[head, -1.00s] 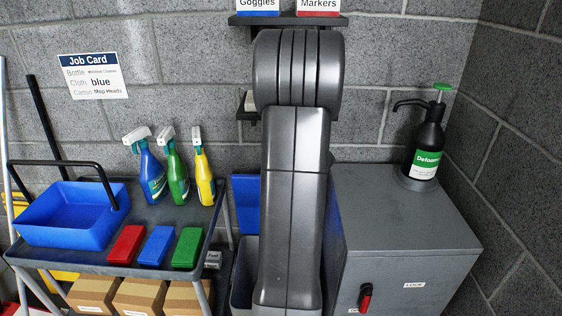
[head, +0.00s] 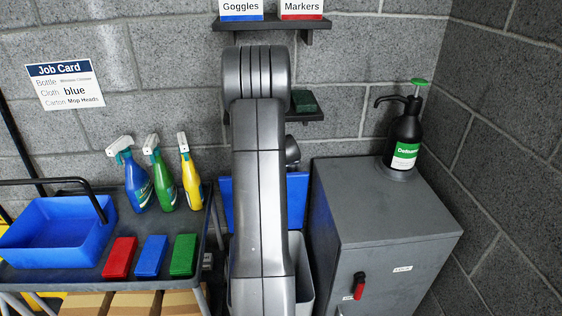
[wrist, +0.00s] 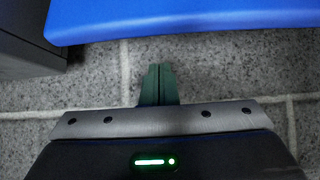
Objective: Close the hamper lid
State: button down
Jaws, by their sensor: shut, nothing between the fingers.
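The hamper is a light grey bin (head: 303,270) on the floor between the cart and the cabinet, partly hidden by my arm. Its blue lid (head: 297,200) stands raised, open, against the back wall side. In the wrist view the blue lid (wrist: 190,20) spans the top of the picture. My gripper (wrist: 158,68) shows there as two dark green fingers pressed together, empty, pointing toward the lid's edge with a visible gap. Grey block wall shows behind the fingers. In the head view my arm hides the fingers.
A grey cabinet (head: 390,215) with a red-handled latch and a black dispenser (head: 404,135) on top stands right of the hamper. The cart (head: 75,270) at left holds a blue tray, spray bottles and coloured cloths. A wall shelf (head: 304,116) with a green item is above the lid.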

jog(key=shift+s+f+b, duration=0.4)
jog(key=shift+s+f, duration=0.55)
jog(key=shift+s, duration=0.1)
jog(key=shift+s+f, duration=0.1)
jog(key=shift+s, duration=0.1)
jog(key=shift+f+b, duration=0.15)
jog(key=shift+b, duration=0.15)
